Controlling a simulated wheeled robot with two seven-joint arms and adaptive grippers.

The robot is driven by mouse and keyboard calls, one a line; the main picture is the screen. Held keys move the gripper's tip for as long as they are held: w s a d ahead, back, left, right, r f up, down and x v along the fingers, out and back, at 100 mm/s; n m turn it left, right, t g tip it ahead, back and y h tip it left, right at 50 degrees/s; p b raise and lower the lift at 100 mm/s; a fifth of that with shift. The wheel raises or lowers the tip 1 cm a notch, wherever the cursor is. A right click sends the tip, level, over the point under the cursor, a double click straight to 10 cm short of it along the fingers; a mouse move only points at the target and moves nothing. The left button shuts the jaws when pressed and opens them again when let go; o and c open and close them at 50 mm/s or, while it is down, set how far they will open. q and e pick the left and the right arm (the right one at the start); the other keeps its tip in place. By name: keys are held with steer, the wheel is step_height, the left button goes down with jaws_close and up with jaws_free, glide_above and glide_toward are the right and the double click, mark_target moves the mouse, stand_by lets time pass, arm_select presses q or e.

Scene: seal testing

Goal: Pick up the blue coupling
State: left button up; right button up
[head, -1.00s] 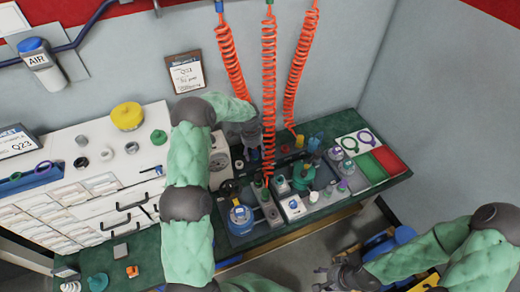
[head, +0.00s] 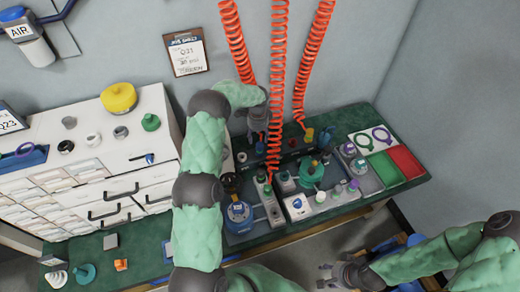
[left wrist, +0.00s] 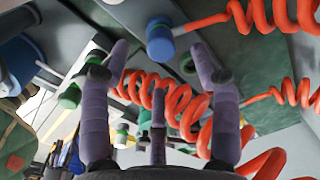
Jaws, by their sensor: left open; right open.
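The blue coupling (left wrist: 160,42) sits at the end of an orange coiled hose. In the left wrist view it lies just beyond and between my left gripper's fingertips (left wrist: 161,62), and no finger is seen closed on it. In the head view a small blue piece (head: 260,147) shows just below my left gripper (head: 257,133), near the back of the bench; my arm and the hoses partly hide this spot. My left gripper is open and appears empty. My right gripper (head: 334,274) is open and empty, low in the head view, in front of the bench and away from the coupling.
Several orange coiled hoses (head: 280,80) hang close beside my left gripper. The green bench (head: 405,120) holds a blue-topped vessel (head: 239,213), a teal fixture (head: 311,172) and a red tray (head: 405,161). A white drawer cabinet (head: 95,150) stands left of my left arm.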

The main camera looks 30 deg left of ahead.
mark_target(260, 144)
arm_select(q)
steer(key=f, duration=0.2)
steer(key=f+b, duration=0.1)
steer(key=f, duration=0.1)
steer(key=f+b, duration=0.1)
steer(key=f, duration=0.1)
steer(key=shift+w+d+f, duration=0.15)
steer(key=shift+d+f, duration=0.1)
jaws_close()
